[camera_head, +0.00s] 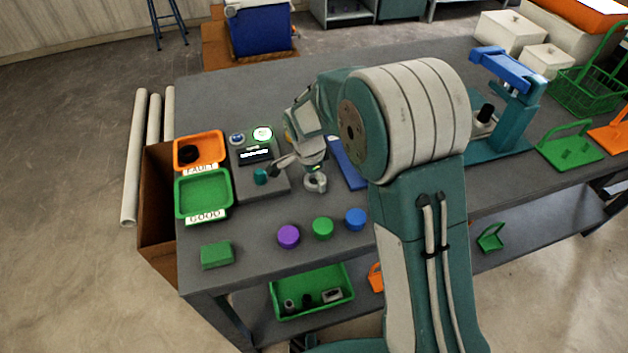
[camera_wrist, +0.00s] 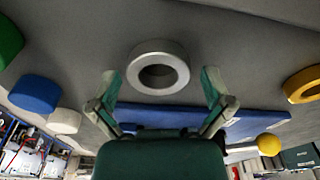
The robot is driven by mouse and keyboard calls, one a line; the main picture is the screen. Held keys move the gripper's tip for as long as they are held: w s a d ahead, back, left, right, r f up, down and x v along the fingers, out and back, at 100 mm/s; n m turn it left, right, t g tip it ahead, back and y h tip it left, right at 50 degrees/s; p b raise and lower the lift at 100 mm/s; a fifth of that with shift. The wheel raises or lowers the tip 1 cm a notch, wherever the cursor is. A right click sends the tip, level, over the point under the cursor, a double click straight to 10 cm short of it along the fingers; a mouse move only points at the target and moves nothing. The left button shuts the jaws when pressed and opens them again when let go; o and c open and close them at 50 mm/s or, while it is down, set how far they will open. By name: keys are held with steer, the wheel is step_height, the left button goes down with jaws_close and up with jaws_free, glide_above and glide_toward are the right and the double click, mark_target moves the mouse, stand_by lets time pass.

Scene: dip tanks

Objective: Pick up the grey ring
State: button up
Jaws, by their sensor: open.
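The grey ring (camera_head: 317,187) lies flat on the grey bench (camera_head: 250,240), just below my gripper (camera_head: 308,166) in the head view. In the wrist view the grey ring (camera_wrist: 134,68) is whole and clear, with its dark hole showing. My gripper (camera_wrist: 160,84) is open and empty. Its two fingers stand apart on the left and right of the ring's near part, and I see no contact. How high the fingertips are above the bench is hard to tell. My arm hides part of the bench to the right of the ring.
A yellow ring (camera_wrist: 303,84) and a blue flat piece (camera_wrist: 255,123) lie nearby. A grey device (camera_head: 255,156) stands left of my gripper. Purple (camera_head: 288,236), green (camera_head: 323,228) and blue (camera_head: 355,219) discs lie in front. Orange (camera_head: 200,137) and green (camera_head: 231,187) trays sit at left.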

steer(key=shift+d, duration=0.1)
steer(key=shift+c, duration=0.6)
steer(key=c, duration=1)
steer(key=shift+r, duration=0.6)
steer(key=a+r, duration=0.5)
steer(key=r, duration=0.2)
glide_toward(260, 171)
steer(key=s, duration=0.2)
steer(key=shift+w+d+f, duration=0.1)
steer(key=shift+w+f, duration=0.3)
steer(key=shift+f, duration=0.65)
steer(key=shift+w+d+f, duration=0.1)
steer(key=shift+w+f, duration=0.35)
steer(key=shift+f, duration=0.65)
steer(key=shift+w+d+f, duration=0.1)
steer(key=shift+w+f, duration=0.3)
steer(key=shift+f, duration=0.65)
